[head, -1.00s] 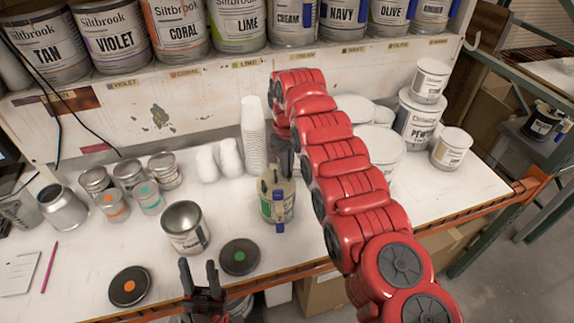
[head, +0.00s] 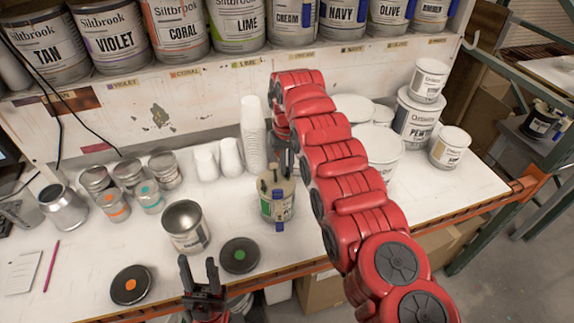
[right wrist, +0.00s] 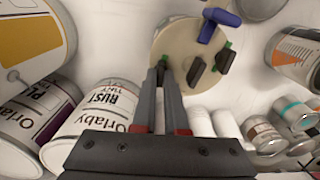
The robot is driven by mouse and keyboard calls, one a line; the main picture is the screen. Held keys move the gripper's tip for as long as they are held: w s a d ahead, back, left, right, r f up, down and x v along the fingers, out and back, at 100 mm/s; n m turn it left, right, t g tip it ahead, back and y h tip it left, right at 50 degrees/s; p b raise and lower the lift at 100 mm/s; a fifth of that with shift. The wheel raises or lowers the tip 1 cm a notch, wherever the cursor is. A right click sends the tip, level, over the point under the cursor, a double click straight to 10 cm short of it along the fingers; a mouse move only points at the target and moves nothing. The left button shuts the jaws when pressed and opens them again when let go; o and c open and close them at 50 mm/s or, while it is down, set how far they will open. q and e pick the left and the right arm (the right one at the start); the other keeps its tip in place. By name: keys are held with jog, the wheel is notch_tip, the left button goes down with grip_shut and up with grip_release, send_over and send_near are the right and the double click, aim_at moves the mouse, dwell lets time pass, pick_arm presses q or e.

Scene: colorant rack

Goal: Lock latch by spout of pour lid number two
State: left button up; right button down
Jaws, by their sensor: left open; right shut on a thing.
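The can with the beige pour lid (head: 275,187) stands upright on the bench in the head view. In the right wrist view the round lid (right wrist: 180,40) carries a blue spout (right wrist: 221,18), black raised parts (right wrist: 226,62) and small green bits at its rim. The number on it cannot be read. My right gripper (right wrist: 160,70) is shut at the lid's near rim, on what looks like a latch with a green bit; its fingers hide most of it. In the head view the red arm partly hides this gripper (head: 288,160). My left gripper (head: 200,268) is open and empty at the bench's front edge.
An open metal can (head: 185,228) and a dark disc with a green dot (head: 239,254) sit left of the lidded can. White cup stacks (head: 253,135) stand behind it. White tubs (head: 380,150) stand to the right. Large paint cans line the shelf above.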

dwell(0.6)
jog(key=c, duration=0.9)
grip_release()
jog(key=shift+c, duration=0.2)
